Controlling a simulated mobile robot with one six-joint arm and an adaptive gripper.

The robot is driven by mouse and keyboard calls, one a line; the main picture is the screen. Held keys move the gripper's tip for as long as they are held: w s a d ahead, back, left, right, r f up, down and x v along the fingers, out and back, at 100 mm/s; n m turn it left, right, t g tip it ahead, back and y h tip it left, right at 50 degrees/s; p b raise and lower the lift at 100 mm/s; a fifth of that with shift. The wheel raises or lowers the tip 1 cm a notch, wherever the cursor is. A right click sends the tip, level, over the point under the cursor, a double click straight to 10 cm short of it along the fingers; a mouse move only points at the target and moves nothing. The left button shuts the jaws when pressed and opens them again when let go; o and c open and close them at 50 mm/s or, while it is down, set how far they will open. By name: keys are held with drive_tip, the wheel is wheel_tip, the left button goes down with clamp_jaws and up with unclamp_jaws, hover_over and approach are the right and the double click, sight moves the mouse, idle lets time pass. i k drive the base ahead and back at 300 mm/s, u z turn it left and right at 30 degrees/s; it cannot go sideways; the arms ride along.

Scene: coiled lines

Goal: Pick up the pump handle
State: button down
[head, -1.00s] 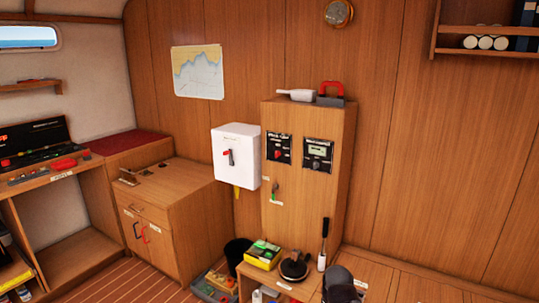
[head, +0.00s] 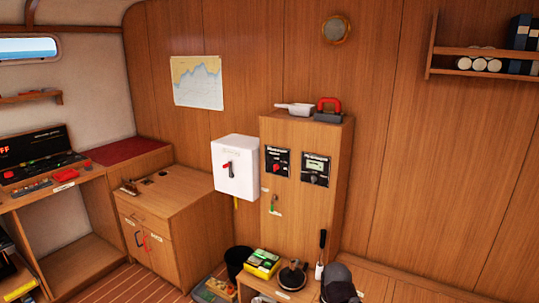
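I cannot tell for sure which thing is the pump handle. An upright black grip with a pale lower part (head: 321,245) stands at the right end of the low bench top (head: 258,295), beside a dark round fitting with a knob (head: 291,276). A red-handled tool with a grey base (head: 328,108) lies on top of the tall wooden cabinet (head: 330,165), next to a pale bottle-like thing (head: 295,108).
A yellow-green box (head: 261,264) and a black bin (head: 238,262) are at the bench's left. A white wall box (head: 235,168) hangs left of the cabinet. Striped floor (head: 150,285) is clear at lower left.

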sight(323, 231)
drive_tip(key=k, duration=1.3)
drive_tip(key=z, duration=0.35)
drive_tip(key=i, duration=1.95)
drive_tip(key=u, duration=0.3)
